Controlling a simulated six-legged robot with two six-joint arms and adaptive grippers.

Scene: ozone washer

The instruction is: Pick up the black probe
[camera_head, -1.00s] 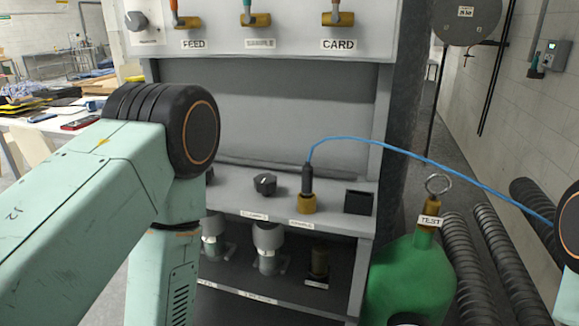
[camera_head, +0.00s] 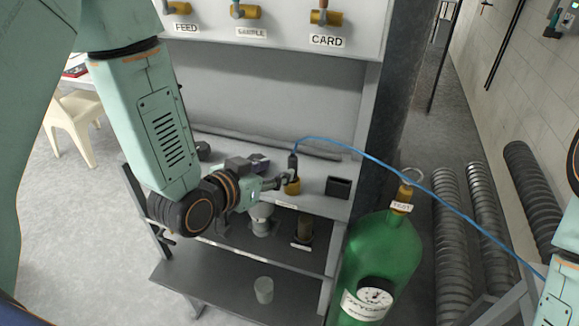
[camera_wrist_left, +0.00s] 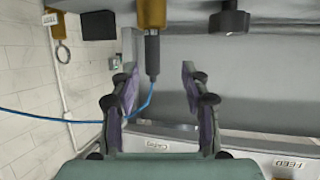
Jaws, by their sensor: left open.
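The black probe (camera_head: 293,162) stands upright in a brass socket (camera_head: 293,186) on the upper shelf, with a blue cable (camera_head: 372,155) running from its top to the right. My left gripper (camera_head: 282,181) is beside the socket, coming from the left. In the left wrist view the probe (camera_wrist_left: 152,57) and the brass socket (camera_wrist_left: 151,14) appear upside down. The open left gripper (camera_wrist_left: 159,72) has its two fingers apart on either side of the probe's line, the probe nearer the left finger. I cannot tell if a finger touches it. My right gripper is out of view.
A black open box (camera_head: 338,187) stands right of the socket. A green oxygen bottle (camera_head: 376,255) with a ring-topped brass valve stands in front right. A dark knob (camera_wrist_left: 228,18) shows in the left wrist view. Lower shelves hold a clear cup (camera_head: 263,290).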

